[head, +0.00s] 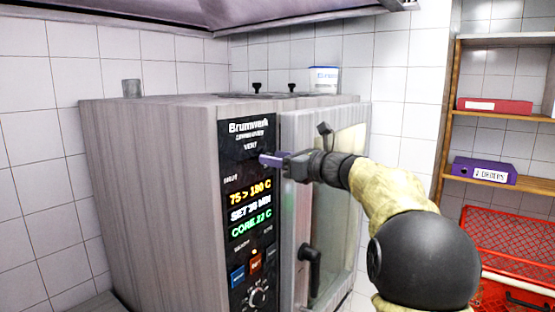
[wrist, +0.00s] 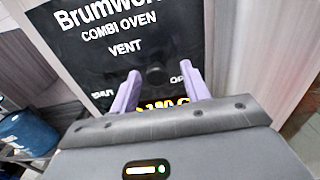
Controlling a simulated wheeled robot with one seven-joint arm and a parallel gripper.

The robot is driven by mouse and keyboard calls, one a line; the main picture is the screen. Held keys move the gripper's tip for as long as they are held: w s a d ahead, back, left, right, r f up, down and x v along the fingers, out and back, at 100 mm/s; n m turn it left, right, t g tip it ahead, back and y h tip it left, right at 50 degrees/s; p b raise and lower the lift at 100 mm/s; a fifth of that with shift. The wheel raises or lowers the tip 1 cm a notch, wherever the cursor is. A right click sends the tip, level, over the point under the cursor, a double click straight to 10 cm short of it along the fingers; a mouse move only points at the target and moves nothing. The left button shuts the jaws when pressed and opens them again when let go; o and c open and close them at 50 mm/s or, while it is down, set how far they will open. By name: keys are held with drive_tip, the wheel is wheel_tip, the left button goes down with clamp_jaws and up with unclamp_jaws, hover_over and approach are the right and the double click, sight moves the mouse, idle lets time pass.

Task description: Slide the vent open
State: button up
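The combi oven (head: 160,190) stands against the tiled wall, with a black control panel (head: 245,150) on its front. In the wrist view a small dark vent knob (wrist: 156,76) sits under the word VENT, between a partly covered label on the left and one starting "OP" on the right. My gripper (wrist: 160,72) is open, its two lilac fingers on either side of the knob with visible gaps. In the head view my gripper (head: 268,160) is at the panel below VENT and hides the knob. Whether the fingers touch the panel is unclear.
The oven's glass door (head: 335,220) with a black handle (head: 309,268) is right of the panel, behind my arm. A hood (head: 200,12) hangs above. A white tub (head: 323,80) stands on top. Shelves with binders (head: 484,172) and red crates (head: 510,245) are at right.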

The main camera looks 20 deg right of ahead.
drive_tip(key=shift+s, duration=0.1)
drive_tip(key=b+v, duration=0.7)
drive_tip(key=v, duration=1)
drive_tip(key=shift+d, duration=0.2)
drive_tip(key=s+a+f+n+g+h+b, duration=0.1)
drive_tip(key=a+f+n+g+h, duration=0.4)
drive_tip(key=f, duration=1)
drive_tip(key=a+f+n+g, duration=0.35)
drive_tip(key=a+f, duration=0.25)
drive_tip(key=f, duration=0.9)
drive_tip(key=s+a+f+n+g+h, duration=0.1)
drive_tip(key=s+a+f+n+h, duration=0.1)
drive_tip(key=s+f+n, duration=0.5)
drive_tip(key=s+a+f+n+g+h, duration=0.2)
drive_tip(key=s+a+f+n+h, duration=0.1)
drive_tip(key=s+f+n, duration=0.5)
wheel_tip(320, 180, down, 4)
drive_tip(key=a+n+b, duration=0.1)
drive_tip(key=n, duration=0.4)
drive_tip(key=shift+r+h, duration=0.25)
drive_tip(key=shift+h, duration=0.05)
